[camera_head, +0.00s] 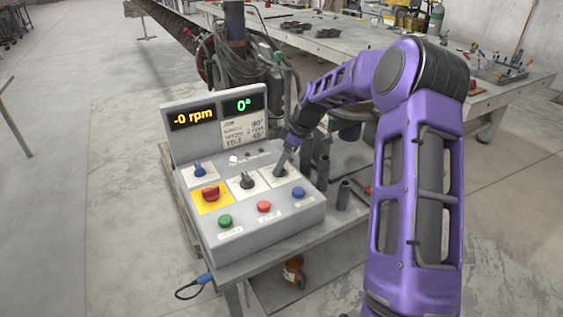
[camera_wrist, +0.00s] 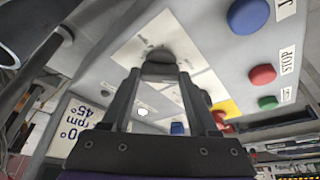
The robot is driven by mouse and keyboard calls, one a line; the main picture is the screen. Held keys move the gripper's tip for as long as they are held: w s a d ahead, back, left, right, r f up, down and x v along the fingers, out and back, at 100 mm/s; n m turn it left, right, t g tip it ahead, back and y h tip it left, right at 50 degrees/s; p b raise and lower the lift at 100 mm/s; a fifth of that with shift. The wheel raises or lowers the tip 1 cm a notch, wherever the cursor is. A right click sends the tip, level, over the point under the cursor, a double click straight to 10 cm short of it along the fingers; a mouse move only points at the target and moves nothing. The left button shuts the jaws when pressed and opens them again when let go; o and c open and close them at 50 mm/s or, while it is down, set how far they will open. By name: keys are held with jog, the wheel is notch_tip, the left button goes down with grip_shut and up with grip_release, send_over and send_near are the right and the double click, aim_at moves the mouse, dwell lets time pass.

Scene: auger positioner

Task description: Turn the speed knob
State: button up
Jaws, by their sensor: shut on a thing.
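The grey control box (camera_head: 262,222) stands on a small table. Its upright panel has an orange display (camera_head: 194,116) reading -0 rpm and a green display (camera_head: 243,105) reading 0°. My gripper (camera_head: 281,168) reaches down to the right-hand dark knob on the sloped face. In the wrist view, my gripper (camera_wrist: 160,82) has its two fingers on either side of this dark knob (camera_wrist: 160,56), shut on it. The knob's label is too blurred to read. A black knob (camera_head: 246,181) and a blue knob (camera_head: 199,170) sit to its left.
A red knob (camera_head: 210,193) on a yellow plate sits front left. Green (camera_head: 225,221), red (camera_head: 264,206) and blue (camera_head: 298,193) buttons line the front. The red one is labelled STOP in the wrist view. Dark cylinders (camera_head: 343,194) stand right of the box.

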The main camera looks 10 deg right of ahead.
jog(key=c, duration=0.3)
jog(key=shift+c, duration=0.2)
jog(key=m+t+h+b, duration=0.1)
jog(key=m+b, duration=0.1)
jog(key=m, duration=0.2)
jog(key=shift+s+a+m, duration=0.1)
jog(key=shift+m, duration=0.2)
jog(key=m+h, duration=0.1)
jog(key=m, duration=0.1)
jog(key=m+t+h+b, duration=0.1)
jog(key=m, duration=0.2)
jog(key=shift+a, duration=0.2)
jog(key=m+h, duration=0.1)
jog(key=m, duration=0.2)
jog(key=m+h, duration=0.1)
jog(key=m, duration=0.2)
jog(key=shift+a+m+h, duration=0.15)
jog(key=shift+m+h, duration=0.25)
jog(key=m, duration=0.2)
jog(key=m+g+h+p, duration=0.1)
jog(key=m, duration=0.1)
jog(key=shift+m+h, duration=0.3)
jog(key=shift+m, duration=0.1)
